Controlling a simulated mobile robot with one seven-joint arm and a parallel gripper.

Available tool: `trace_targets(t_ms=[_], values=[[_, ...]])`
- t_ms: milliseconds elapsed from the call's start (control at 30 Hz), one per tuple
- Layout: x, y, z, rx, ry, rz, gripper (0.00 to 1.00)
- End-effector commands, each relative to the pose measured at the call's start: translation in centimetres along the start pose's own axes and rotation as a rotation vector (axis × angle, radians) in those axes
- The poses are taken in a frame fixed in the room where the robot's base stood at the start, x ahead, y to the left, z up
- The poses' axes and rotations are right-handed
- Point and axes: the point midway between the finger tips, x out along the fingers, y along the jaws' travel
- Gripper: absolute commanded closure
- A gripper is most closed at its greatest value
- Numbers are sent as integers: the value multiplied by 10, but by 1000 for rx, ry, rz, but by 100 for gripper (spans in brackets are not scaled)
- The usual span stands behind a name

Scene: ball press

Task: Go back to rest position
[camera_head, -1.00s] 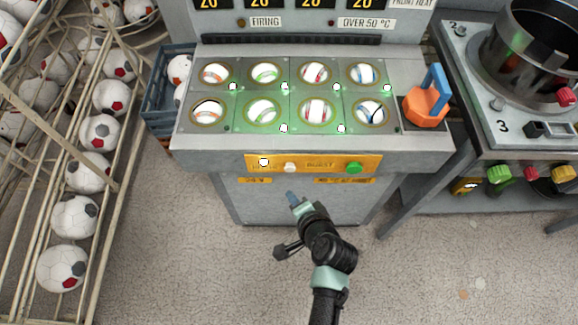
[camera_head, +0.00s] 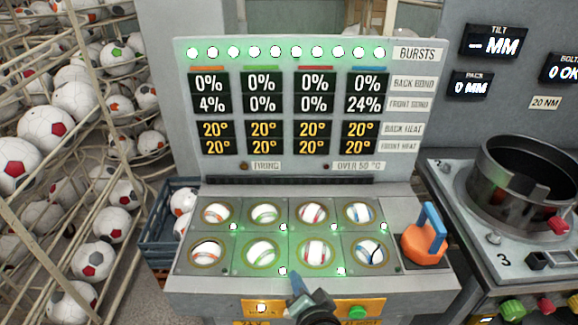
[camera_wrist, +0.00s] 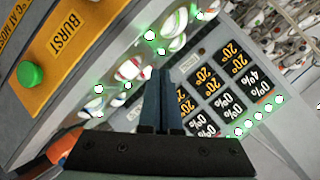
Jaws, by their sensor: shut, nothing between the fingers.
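My gripper (camera_head: 299,285) is at the bottom middle of the head view, in front of the press panel's front edge. Its fingers are together and hold nothing. In the wrist view the closed blue-grey fingers (camera_wrist: 161,98) point toward the press display. The press (camera_head: 190,283) has two rows of round sockets with striped balls in them. Its display (camera_head: 288,112) shows percentages, 20° readings and a lit row of burst lights. A green button (camera_head: 357,312) sits on the yellow BURST strip, and it also shows in the wrist view (camera_wrist: 30,75).
An orange tool with a blue handle (camera_head: 425,243) stands on the panel's right end. A round black pot (camera_head: 522,180) on a grey bench is at the right. Racks of soccer balls (camera_head: 48,124) and a blue crate (camera_head: 155,240) are at the left.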

Motion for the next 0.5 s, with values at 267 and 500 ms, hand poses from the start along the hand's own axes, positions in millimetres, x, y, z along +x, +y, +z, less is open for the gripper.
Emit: trace_targets(t_ms=[267, 500], values=[[-62, -167, -132, -374, 371, -185, 100], [-173, -294, -206, -629, 745, -297, 100]])
